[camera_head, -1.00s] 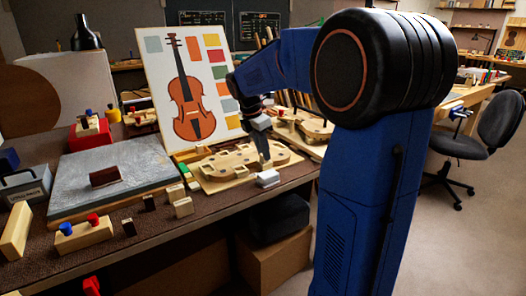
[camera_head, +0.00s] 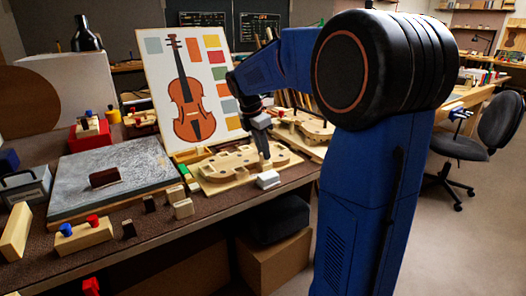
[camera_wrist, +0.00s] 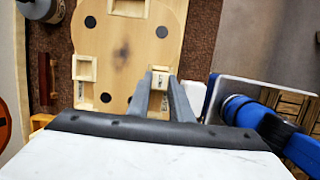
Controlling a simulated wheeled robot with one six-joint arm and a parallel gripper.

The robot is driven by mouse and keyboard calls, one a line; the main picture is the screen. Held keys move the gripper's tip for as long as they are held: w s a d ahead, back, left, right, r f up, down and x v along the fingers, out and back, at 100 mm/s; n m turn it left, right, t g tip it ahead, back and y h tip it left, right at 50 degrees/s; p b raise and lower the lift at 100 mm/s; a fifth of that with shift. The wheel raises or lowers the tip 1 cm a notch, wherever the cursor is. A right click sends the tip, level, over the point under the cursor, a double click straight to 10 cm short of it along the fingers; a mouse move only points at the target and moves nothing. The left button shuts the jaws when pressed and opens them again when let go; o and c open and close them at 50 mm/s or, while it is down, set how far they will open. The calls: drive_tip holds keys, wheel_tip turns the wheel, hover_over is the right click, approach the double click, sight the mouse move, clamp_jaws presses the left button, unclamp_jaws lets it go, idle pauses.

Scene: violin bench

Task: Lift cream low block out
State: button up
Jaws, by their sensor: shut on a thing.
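A cream low block (camera_wrist: 160,80) sits between my fingertips in the wrist view. My gripper (camera_wrist: 161,84) is shut on it, over a square-cut recess of the pale wooden violin-shaped form (camera_wrist: 150,38). I cannot tell how far the block stands clear of the recess. In the head view my gripper (camera_head: 265,158) points down at the near right part of the form (camera_head: 215,174), and the block there is too small to make out.
A white block (camera_head: 268,179) lies beside the form near the bench's front edge. Small wooden blocks (camera_head: 183,208) stand to its left. A grey slab (camera_head: 125,168) lies further left, and a violin picture board (camera_head: 155,62) leans behind.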

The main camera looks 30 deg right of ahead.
drive_tip(key=shift+r, duration=0.3)
idle(0.6)
drive_tip(key=shift+r, duration=2.55)
wheel_tip(320, 180, up, 7)
idle(0.4)
